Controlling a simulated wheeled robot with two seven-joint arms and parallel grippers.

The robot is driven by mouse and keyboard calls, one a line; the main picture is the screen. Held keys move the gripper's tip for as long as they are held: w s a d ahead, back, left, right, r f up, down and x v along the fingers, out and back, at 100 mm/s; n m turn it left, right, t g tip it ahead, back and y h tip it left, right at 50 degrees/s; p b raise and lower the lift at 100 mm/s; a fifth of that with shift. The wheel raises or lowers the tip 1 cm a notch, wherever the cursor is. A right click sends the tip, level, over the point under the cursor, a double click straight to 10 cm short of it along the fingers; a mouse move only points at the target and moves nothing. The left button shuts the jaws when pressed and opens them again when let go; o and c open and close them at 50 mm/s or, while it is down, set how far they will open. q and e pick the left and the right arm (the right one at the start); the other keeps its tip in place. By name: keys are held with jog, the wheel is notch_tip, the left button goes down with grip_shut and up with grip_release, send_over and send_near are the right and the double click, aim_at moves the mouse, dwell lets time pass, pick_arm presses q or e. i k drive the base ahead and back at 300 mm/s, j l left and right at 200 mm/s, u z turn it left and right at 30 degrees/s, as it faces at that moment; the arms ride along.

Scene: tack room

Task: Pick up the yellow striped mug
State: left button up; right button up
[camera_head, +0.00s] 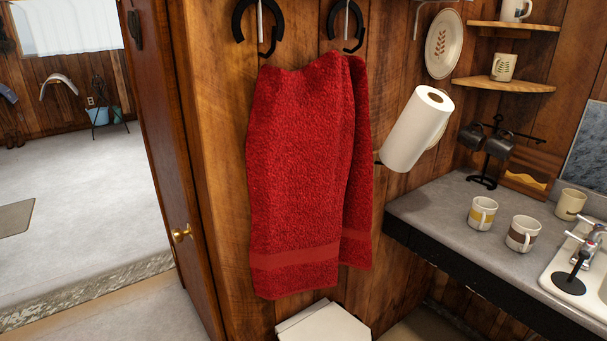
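A white mug with a yellow stripe (481,214) stands upright on the grey counter (440,207), near its front edge. Its handle shows on the side facing me. A similar mug with a brown band (522,234) stands just to its right, closer to the sink. Neither of my grippers shows in the head view.
A sink with a faucet (590,242) is at the right. A dark mug rack (486,160) and a cream mug (570,204) stand farther back. A paper towel roll (418,130) and a red towel (305,175) hang left of the counter. A door (170,150) stands at left.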

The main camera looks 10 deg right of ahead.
aim_at(482, 214)
jog(key=z, duration=1.5)
jog(key=i+l, duration=0.35)
jog(key=i, duration=0.25)
jog(key=i+l+u, duration=0.2)
jog(key=u, duration=0.2)
jog(key=i+l+u, duration=0.25)
jog(key=u, duration=0.15)
jog(key=i+l+u, duration=0.2)
jog(key=l+u, duration=0.2)
jog(key=j, duration=0.1)
